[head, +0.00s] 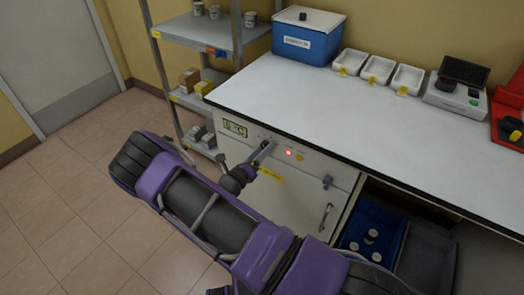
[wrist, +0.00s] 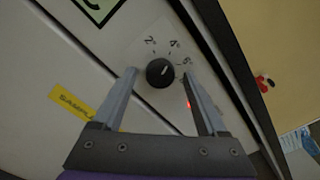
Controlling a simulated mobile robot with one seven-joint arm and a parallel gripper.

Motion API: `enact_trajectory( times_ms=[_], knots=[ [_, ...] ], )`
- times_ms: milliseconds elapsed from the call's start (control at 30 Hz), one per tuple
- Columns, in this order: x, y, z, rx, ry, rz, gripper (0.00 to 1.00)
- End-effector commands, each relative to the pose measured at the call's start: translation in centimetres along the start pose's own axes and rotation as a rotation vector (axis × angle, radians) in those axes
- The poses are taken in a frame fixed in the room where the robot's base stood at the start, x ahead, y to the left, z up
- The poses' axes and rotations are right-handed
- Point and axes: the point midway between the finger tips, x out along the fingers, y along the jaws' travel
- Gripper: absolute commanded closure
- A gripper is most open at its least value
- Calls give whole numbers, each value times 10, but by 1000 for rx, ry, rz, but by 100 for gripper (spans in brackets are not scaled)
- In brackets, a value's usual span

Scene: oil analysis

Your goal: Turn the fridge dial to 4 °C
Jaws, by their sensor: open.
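The white fridge (head: 285,185) stands under the left part of the counter. In the wrist view its round black dial (wrist: 160,73) has a light mark on its upper right part. Numbers that look like 2, 4 and 6 run around the dial's upper and right side; which number the mark meets is hard to tell. My gripper (wrist: 158,76) is open, with one finger on each side of the dial; contact cannot be told. In the head view my gripper (head: 266,150) is at the fridge's top front panel and hides the dial.
A small green display (head: 235,128) and a red light (head: 289,153) are on the fridge front. A shelf rack (head: 205,35) stands to the left.

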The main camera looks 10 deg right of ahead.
Motion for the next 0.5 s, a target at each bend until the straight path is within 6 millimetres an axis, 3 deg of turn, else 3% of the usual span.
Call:
enact_trajectory(
  times_ms=[267, 500],
  knots=[
    [-12, 0, 1, 0, -2, 2, 25],
    [-64, 1, 1, 0, -2, 4, 25]
  ],
)
